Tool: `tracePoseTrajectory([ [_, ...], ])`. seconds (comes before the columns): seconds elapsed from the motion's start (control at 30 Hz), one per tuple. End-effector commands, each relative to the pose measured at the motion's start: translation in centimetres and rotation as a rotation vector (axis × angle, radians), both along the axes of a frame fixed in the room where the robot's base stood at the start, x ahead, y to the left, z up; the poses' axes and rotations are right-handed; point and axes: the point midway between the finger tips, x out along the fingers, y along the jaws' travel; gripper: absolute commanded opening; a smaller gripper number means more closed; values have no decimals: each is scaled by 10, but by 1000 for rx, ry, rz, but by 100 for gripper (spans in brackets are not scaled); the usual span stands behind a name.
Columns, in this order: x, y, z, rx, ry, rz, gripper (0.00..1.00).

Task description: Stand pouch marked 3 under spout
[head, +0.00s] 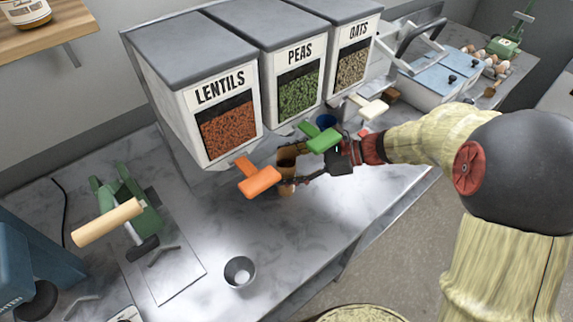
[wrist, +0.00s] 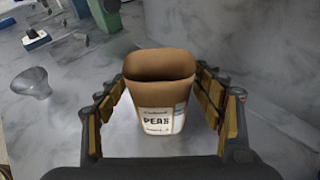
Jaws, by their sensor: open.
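An open-topped brown kraft pouch (wrist: 160,98) stands upright between my gripper's fingers, with a white label reading PEAS. I cannot read a 3 on it. In the head view the pouch (head: 287,188) is partly hidden by my fingers and stands near the orange lever (head: 259,180) and the green lever (head: 323,138). My gripper (wrist: 160,85) is open, one finger on each side of the pouch, with small gaps visible. The dispenser bins are lentils (head: 228,132), peas (head: 300,93) and oats (head: 351,68). The spout outlets are mostly hidden behind the levers.
A metal cup (head: 240,272) stands on the marble counter in front; it also shows in the wrist view (wrist: 31,82). A green device with a wooden handle (head: 108,222) is at left. The front counter is mostly clear.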

Motion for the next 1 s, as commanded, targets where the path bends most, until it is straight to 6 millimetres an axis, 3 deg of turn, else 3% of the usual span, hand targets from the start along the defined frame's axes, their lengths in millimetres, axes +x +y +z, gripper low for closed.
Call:
tracePoseTrajectory([
  [0.53, 0, -5, 6, 0, 0, -2, 70],
  [0.8, -9, -51, 27, 0, 1, -6, 70],
  [1.0, -18, -95, 25, 1, 3, -6, 70],
])
